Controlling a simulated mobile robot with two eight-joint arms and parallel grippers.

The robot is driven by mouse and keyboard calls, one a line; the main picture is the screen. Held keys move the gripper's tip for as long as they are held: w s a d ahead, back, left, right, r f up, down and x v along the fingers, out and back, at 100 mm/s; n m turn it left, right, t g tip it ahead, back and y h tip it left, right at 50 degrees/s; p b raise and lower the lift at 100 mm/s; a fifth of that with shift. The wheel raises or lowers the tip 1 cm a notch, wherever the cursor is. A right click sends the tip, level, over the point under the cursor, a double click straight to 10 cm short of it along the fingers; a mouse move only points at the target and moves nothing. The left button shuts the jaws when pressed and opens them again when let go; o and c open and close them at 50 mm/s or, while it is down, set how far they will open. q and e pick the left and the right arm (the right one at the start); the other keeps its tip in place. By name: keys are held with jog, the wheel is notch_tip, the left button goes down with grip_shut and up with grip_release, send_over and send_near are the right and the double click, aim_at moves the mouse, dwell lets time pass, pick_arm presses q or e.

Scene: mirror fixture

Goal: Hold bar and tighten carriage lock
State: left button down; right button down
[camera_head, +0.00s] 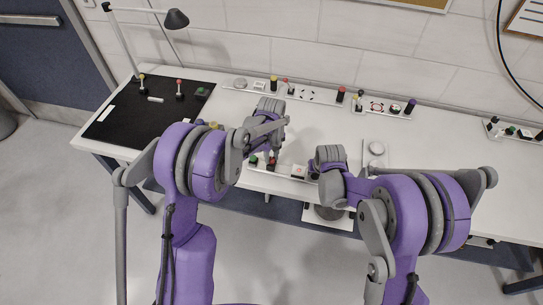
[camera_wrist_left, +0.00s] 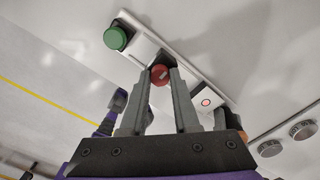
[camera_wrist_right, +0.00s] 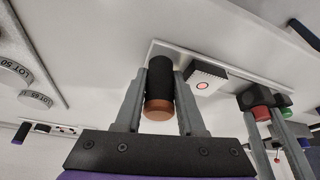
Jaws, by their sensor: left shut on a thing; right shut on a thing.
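The white bar (camera_head: 283,172) of the fixture lies near the table's front edge and also shows in the left wrist view (camera_wrist_left: 178,62). It carries a green knob (camera_wrist_left: 115,38), a red knob (camera_wrist_left: 160,73) on a dark base, a white block (camera_wrist_left: 206,101) with a red ring mark, and a black post (camera_wrist_right: 160,76) with an orange end. My left gripper (camera_wrist_left: 161,76) is shut on the red knob. My right gripper (camera_wrist_right: 160,80) is shut on the black post. I cannot tell which part is the carriage lock. The head view partly hides both grips.
A black mat (camera_head: 148,118) with small knobbed parts lies at the left under a lamp (camera_head: 176,18). More strips with knobs stand along the back (camera_head: 385,106). A plate with round discs (camera_head: 375,150) is right of my grippers. White tabletop (camera_head: 440,150) lies bare at the right.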

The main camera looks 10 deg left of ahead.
aim_at(271, 159)
pick_arm(q)
jog(key=c, duration=0.6)
grip_release()
jog(key=shift+c, duration=0.2)
notch_tip(271, 159, up, 12)
